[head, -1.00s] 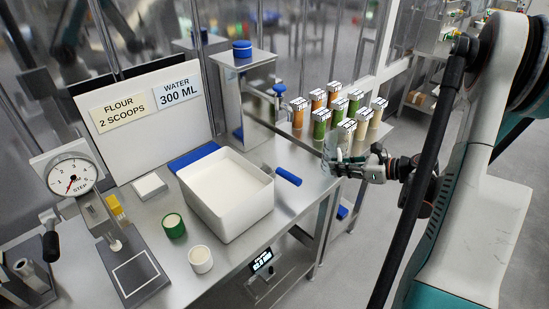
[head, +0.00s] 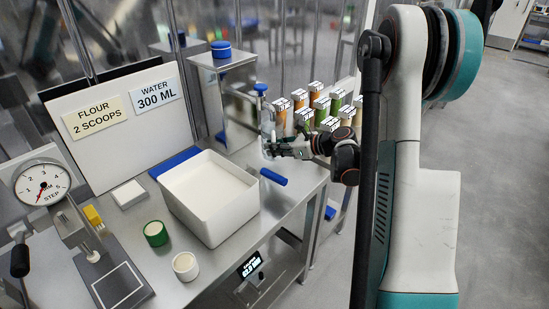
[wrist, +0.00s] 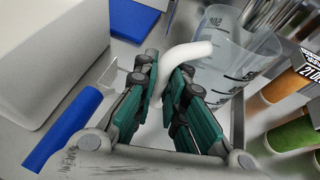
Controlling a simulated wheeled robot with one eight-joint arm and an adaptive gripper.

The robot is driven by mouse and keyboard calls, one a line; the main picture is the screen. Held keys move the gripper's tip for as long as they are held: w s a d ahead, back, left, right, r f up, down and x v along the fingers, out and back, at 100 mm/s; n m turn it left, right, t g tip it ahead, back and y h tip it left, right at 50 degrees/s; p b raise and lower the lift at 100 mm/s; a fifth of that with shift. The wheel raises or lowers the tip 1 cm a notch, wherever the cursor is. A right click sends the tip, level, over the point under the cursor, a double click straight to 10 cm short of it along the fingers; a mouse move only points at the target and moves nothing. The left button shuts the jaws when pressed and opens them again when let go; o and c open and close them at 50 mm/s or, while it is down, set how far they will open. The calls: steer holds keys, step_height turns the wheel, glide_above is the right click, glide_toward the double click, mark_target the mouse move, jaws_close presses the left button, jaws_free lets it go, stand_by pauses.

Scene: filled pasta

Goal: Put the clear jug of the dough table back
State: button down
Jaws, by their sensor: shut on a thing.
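The clear jug (head: 267,128) is at the right end of the steel dough table (head: 185,280), below the blue tap. In the wrist view the clear jug (wrist: 237,58) shows dark measuring marks and a white handle (wrist: 186,56). My gripper (wrist: 168,78) is shut on that handle. In the head view my gripper (head: 279,149) is at the jug's right side. The jug looks upright. I cannot tell whether its base touches the table.
A white flour tub (head: 215,235) stands left of the jug. A blue-handled scoop (head: 273,177) lies between them, close to my gripper. The water dispenser (head: 222,75) stands behind. Several filled jars (head: 335,100) stand just to the right.

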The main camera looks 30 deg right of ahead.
mark_target(274, 158)
steer(key=shift+f+b, duration=0.8)
steer(key=shift+f, duration=0.9)
steer(key=shift+f, duration=0.2)
steer(key=c, duration=1.7)
jaws_free()
steer(key=shift+r, duration=0.1)
steer(key=shift+o, duration=0.2)
steer(key=shift+r, duration=0.15)
steer(key=p+v, duration=0.3)
steer(key=v, duration=0.9)
